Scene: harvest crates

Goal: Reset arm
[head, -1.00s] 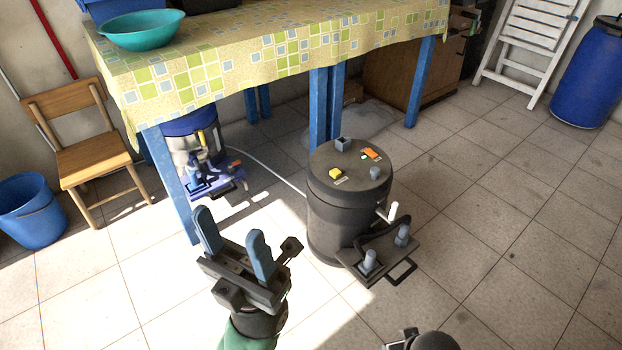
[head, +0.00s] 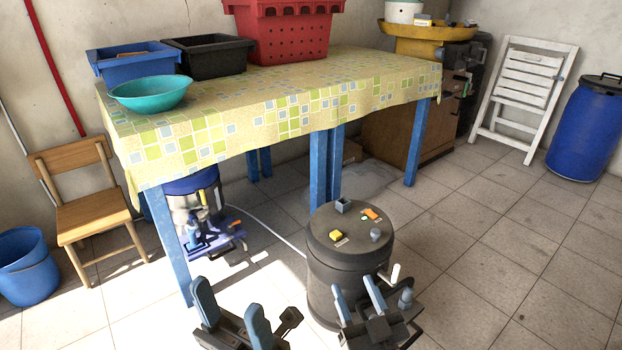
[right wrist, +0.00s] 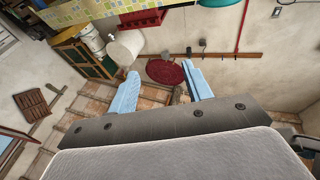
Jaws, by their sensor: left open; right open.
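My left gripper (head: 230,308) is at the bottom of the head view, left of the black drum. Its two blue fingers stand apart, point upward and hold nothing. My right gripper (head: 357,292) shows in front of the black drum's lower part, with its blue fingers apart and empty. In the right wrist view the same gripper (right wrist: 163,85) has a clear gap between its light blue fingers. Both arms are mostly outside the head view.
The black drum (head: 345,270) carries small coloured parts on its lid. A table with a patterned cloth (head: 235,130) stands behind, bearing a red crate (head: 290,38), black and blue crates and a teal bowl (head: 150,93). A wooden chair (head: 90,205) stands left.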

